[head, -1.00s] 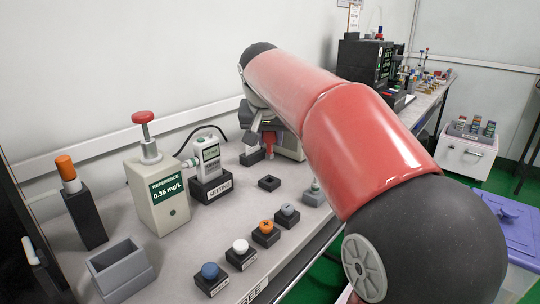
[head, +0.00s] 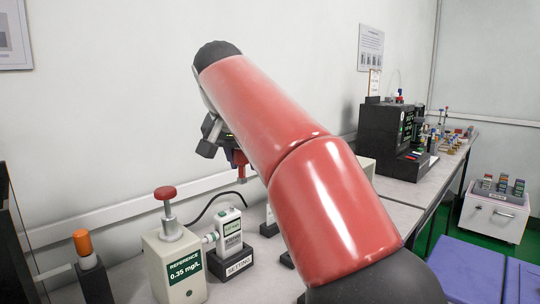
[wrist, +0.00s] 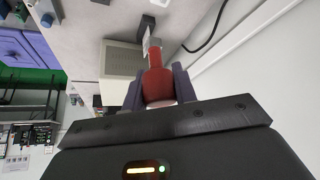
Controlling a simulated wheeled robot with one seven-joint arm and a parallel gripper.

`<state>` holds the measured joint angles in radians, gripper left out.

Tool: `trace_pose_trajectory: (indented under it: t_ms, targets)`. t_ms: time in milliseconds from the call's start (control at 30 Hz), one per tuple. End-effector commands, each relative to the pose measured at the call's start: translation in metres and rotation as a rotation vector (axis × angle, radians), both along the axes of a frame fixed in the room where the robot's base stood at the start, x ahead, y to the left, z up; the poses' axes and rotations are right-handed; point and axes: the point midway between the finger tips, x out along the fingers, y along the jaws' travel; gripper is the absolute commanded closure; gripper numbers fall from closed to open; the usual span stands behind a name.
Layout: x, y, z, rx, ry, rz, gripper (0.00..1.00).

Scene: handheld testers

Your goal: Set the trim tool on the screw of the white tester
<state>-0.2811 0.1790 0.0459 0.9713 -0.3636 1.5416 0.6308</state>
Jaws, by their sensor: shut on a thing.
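The white tester (head: 230,234) stands upright in a black stand marked SETTING (head: 235,265), beside the grey reference box. Its screw is too small to make out. My gripper (wrist: 158,82) is shut on the trim tool, whose red handle (wrist: 157,88) lies between the two dark fingers in the wrist view. The tool's narrower grey end points away from the fingers. In the head view my gripper (head: 234,148) and the red tool (head: 241,166) are up in the air, above and behind the tester, apart from it. My arm hides part of the bench.
The reference box (head: 176,265) with a red knob is left of the tester. An orange-topped black holder (head: 88,270) stands farther left. A black cable (head: 205,205) runs behind the tester along the wall. A black instrument (head: 390,140) stands on the far bench.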

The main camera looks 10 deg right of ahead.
Motion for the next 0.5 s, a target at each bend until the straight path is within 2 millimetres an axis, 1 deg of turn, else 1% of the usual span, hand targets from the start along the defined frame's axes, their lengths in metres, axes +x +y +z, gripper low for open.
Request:
trace_pose_trajectory:
  t_ms: [33, 133, 500]
  targets:
    - [-0.004, 0.010, 0.000, -0.002, -0.003, 0.001, 0.94]
    - [-0.008, 0.018, 0.000, -0.002, -0.005, -0.006, 0.94]
    - [-0.008, 0.019, -0.001, -0.001, -0.005, -0.009, 0.94]
